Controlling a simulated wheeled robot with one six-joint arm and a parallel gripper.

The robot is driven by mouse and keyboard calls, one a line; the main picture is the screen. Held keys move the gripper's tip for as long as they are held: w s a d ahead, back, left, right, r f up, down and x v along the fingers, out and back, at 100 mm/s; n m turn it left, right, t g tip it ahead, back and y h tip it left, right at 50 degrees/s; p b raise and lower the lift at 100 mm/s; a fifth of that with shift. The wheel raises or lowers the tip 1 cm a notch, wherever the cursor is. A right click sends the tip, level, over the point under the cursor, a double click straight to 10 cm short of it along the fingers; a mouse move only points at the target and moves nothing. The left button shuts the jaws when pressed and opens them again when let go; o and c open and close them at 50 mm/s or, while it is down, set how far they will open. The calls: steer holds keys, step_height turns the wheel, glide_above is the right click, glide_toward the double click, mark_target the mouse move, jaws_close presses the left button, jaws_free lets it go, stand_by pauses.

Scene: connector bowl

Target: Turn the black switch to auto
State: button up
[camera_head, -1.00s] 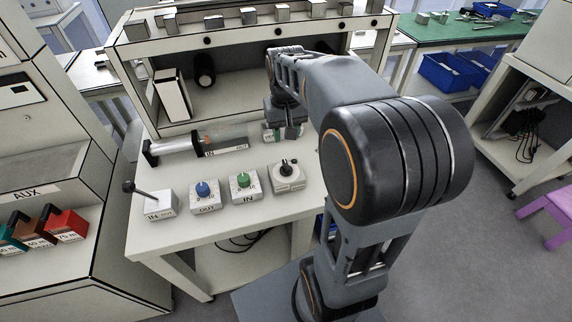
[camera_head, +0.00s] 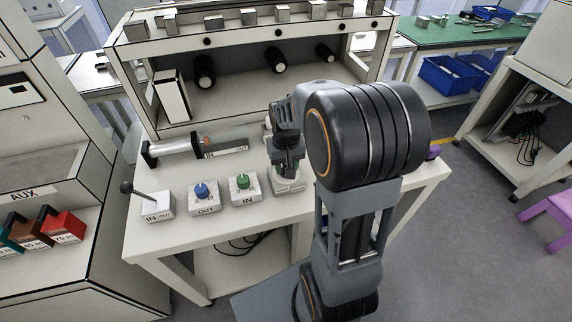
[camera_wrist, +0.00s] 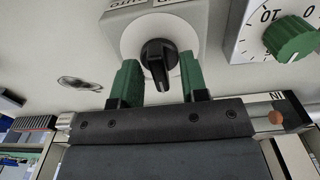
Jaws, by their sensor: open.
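The black switch (camera_wrist: 159,62) is a rotary knob on a white round plate of a pale box. In the wrist view it sits between the two green fingertips of my gripper (camera_wrist: 158,82), with a gap on each side. My gripper is open. Printed labels show on the box, one reading like "AUTO" upside down (camera_wrist: 98,4); the other is partly hidden. In the head view my gripper (camera_head: 287,170) is directly over the switch box (camera_head: 288,186) and hides the knob.
A green knob box (camera_head: 244,187), a blue knob box (camera_head: 204,198) and a lever box (camera_head: 156,205) stand in a row to the left. A cylinder (camera_head: 200,148) lies behind them. A shelf (camera_head: 250,115) rises at the table's back. The table's front edge is clear.

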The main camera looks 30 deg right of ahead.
jaws_close()
stand_by(0.3)
stand_by(0.3)
steer(key=m, duration=0.4)
steer(key=shift+p, duration=0.35)
steer(key=shift+m, duration=2.3)
jaws_free()
